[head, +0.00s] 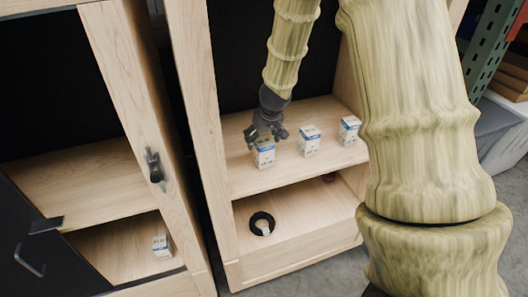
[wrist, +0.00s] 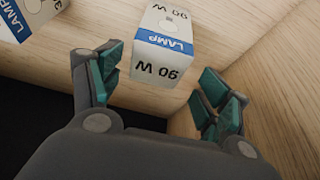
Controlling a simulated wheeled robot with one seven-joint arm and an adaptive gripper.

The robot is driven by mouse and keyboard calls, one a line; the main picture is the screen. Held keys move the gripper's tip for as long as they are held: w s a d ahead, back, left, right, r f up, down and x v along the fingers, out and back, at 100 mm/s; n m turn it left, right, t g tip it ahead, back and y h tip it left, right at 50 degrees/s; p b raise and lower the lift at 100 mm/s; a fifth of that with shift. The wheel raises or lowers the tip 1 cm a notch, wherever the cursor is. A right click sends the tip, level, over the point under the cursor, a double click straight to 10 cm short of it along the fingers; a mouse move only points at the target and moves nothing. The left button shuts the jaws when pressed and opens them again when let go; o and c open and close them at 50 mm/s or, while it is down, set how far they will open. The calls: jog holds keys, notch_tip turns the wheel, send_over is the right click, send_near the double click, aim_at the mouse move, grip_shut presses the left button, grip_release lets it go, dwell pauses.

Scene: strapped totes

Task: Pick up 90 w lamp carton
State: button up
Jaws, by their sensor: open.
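The 90 W lamp carton (wrist: 160,68) is a white box with a blue band reading LAMP. In the wrist view it stands ahead of and between my fingers, with a visible gap on each side. In the head view the carton (head: 264,157) is at the left end of the upper shelf, with its top partly hidden by my gripper (head: 265,132). My gripper is open and empty, its fingers pointing at the carton.
Two similar cartons (head: 309,141) (head: 348,130) stand to the right on the same shelf (head: 285,176). A black ring (head: 261,224) with a tag lies on the shelf below. Another carton (head: 160,246) is in the left cabinet. Wooden side walls bound the shelf.

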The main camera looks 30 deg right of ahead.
jog(key=shift+s+d+p+x, duration=0.1)
jog(key=shift+p+x, duration=0.05)
jog(key=shift+x, duration=0.5)
jog(key=shift+s+d+p+x, duration=0.1)
jog(key=shift+s+p+x, duration=0.05)
jog(key=shift+x, duration=0.55)
jog(key=shift+s+d+p+x, duration=0.1)
jog(key=shift+p+x, duration=0.05)
jog(key=shift+x, duration=1.55)
jog(key=c, duration=1.1)
